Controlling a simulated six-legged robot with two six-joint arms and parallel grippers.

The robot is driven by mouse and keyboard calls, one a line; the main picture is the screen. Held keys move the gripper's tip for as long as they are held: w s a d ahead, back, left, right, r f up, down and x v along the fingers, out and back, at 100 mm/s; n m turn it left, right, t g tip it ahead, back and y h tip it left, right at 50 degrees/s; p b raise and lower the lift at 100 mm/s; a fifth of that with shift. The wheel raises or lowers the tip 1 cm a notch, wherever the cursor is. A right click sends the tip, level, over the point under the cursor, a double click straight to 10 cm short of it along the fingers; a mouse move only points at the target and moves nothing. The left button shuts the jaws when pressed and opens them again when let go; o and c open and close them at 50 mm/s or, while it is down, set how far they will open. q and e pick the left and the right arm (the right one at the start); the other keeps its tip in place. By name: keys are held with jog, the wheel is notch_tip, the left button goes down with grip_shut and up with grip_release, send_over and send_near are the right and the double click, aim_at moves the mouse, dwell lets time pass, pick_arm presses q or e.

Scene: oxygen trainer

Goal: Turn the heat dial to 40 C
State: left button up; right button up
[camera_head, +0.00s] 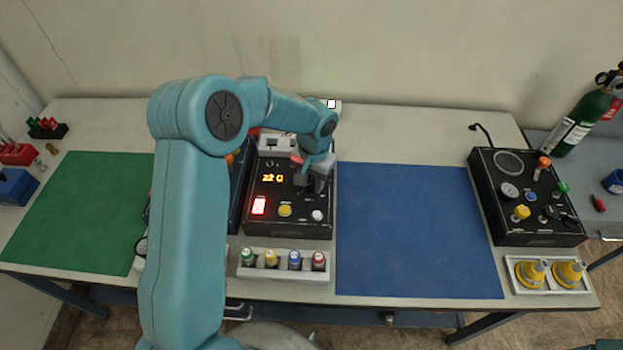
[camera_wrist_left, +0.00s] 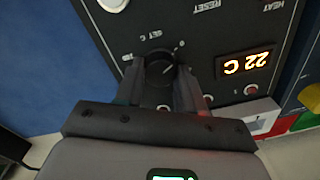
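The heat dial (camera_wrist_left: 163,68) is a round black knob on the black control box (camera_head: 262,219), beside a "SET C" label in the left wrist view. An orange display (camera_wrist_left: 246,64) reads 22 C; it also glows in the head view (camera_head: 272,178). My left gripper (camera_wrist_left: 163,78) is at the dial, one finger on each side of it. I cannot tell whether the fingers touch the knob. In the head view my left gripper (camera_head: 313,180) hides the dial. My right gripper is not in view.
A rack of small coloured bottles (camera_head: 283,265) stands in front of the box. A blue mat (camera_head: 415,230) lies clear to the right, a green mat (camera_head: 80,210) to the left. Another black box (camera_head: 525,225) and a green cylinder (camera_head: 583,120) are far right.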

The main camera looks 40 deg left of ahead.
pick_arm(q)
jog(key=shift+d, duration=0.1)
jog(key=c, duration=0.4)
jog(key=m+b, duration=0.1)
jog(key=m, duration=0.2)
jog(key=shift+m+b, duration=0.3)
jog(key=shift+m, duration=0.1)
jog(key=m, duration=0.3)
jog(key=shift+r+b, duration=0.1)
jog(key=shift+b, duration=0.25)
jog(key=m, duration=0.4)
jog(key=shift+s+r+m, duration=0.1)
jog(key=shift+m, duration=0.5)
